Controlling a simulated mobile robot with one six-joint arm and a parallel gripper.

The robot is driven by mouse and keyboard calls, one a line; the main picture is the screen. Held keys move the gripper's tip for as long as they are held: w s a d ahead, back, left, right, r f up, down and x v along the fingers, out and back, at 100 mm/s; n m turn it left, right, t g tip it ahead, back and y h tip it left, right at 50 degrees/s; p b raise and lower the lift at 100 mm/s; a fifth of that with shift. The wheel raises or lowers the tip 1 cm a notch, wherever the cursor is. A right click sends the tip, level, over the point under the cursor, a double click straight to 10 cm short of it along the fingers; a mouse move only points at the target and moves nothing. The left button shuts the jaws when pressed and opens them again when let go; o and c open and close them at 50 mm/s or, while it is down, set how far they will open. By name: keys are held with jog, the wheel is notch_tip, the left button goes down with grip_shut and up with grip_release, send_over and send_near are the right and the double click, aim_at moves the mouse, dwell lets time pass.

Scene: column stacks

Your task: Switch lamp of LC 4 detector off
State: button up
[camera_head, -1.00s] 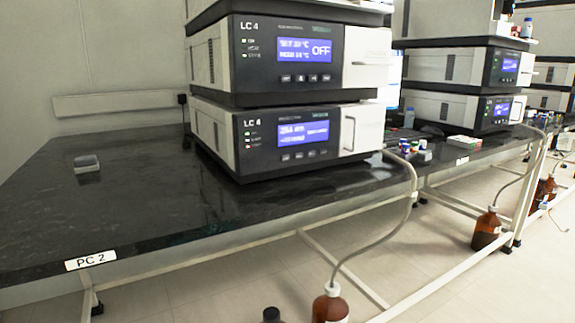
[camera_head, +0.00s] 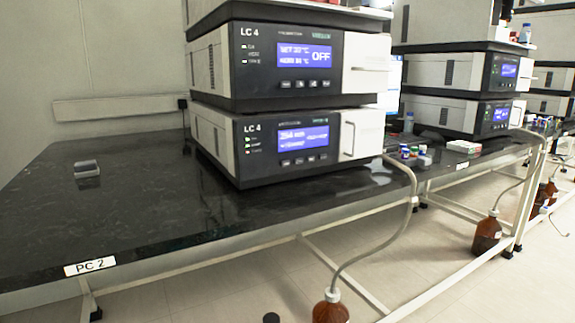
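The LC 4 stack stands on the dark bench. Its lower module (camera_head: 290,147), the one with a nm reading on its blue screen (camera_head: 300,138), looks like the detector; it has a row of small buttons (camera_head: 298,161) under the screen and small indicator lights at the left. The rest of the screen text is too small to read surely. Above it sits another LC 4 module (camera_head: 300,65) whose blue screen shows a temperature setting and OFF. My gripper is not in view.
The dark bench (camera_head: 120,215) is mostly clear at the left, with a small grey object (camera_head: 87,169) and a PC 2 label (camera_head: 90,266). Small vials (camera_head: 413,152) stand right of the stack. Another stack (camera_head: 455,110) is behind. Brown bottles (camera_head: 330,309) stand on the floor, with a tube rising to the bench.

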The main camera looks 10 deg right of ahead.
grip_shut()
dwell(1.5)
